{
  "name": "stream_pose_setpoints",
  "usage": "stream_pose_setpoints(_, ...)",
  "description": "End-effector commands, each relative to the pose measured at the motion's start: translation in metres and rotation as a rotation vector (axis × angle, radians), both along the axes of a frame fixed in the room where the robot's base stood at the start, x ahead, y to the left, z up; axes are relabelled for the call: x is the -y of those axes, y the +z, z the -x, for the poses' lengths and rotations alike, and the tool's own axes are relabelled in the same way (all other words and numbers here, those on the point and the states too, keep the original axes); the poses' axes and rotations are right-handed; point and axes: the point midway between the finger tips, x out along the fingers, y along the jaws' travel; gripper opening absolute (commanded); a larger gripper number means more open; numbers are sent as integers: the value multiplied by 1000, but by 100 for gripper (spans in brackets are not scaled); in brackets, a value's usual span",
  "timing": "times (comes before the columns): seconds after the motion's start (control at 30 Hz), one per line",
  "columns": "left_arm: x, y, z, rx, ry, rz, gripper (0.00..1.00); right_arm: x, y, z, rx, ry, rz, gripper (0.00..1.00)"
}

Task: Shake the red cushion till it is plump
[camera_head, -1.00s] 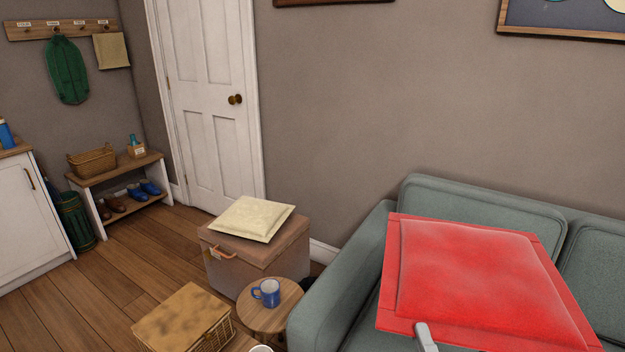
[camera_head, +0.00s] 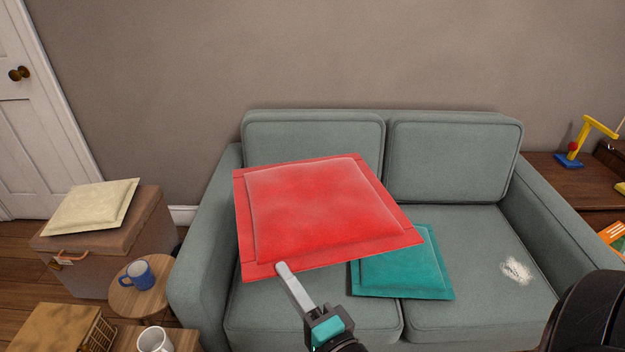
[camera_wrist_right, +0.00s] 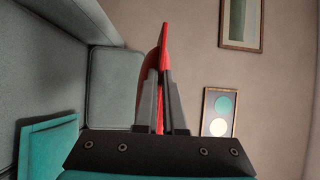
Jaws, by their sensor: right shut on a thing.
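The red cushion (camera_head: 325,210) is held up in front of the grey-green sofa, tilted, with its broad face toward the head camera. My right gripper (camera_head: 284,272) is shut on its near lower edge, left of the edge's middle. In the right wrist view the red cushion (camera_wrist_right: 163,70) shows edge-on as a thin strip between the two fingers of my right gripper (camera_wrist_right: 160,100). The cushion's middle looks slightly raised inside a flat border. My left gripper is not in view.
The sofa (camera_head: 455,235) carries a teal cushion (camera_head: 405,270) and a white patch (camera_head: 516,270). The wall stands behind.

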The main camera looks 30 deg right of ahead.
Motion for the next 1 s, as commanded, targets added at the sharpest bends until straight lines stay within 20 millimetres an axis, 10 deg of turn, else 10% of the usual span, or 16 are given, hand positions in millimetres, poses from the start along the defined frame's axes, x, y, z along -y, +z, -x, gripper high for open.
stream_pose_setpoints(0.13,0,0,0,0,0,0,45,0,-20,-1,13,-1,4,0)
stream_pose_setpoints(0.4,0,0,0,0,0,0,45,1,61,-1,11,-3,3,0)
stream_pose_setpoints(0.7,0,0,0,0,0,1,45,0,-22,-1,11,-1,4,0)
stream_pose_setpoints(0.9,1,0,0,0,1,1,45,1,53,-1,21,-6,0,0)
stream_pose_setpoints(1.0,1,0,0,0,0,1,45,0,57,-1,8,-1,4,0)
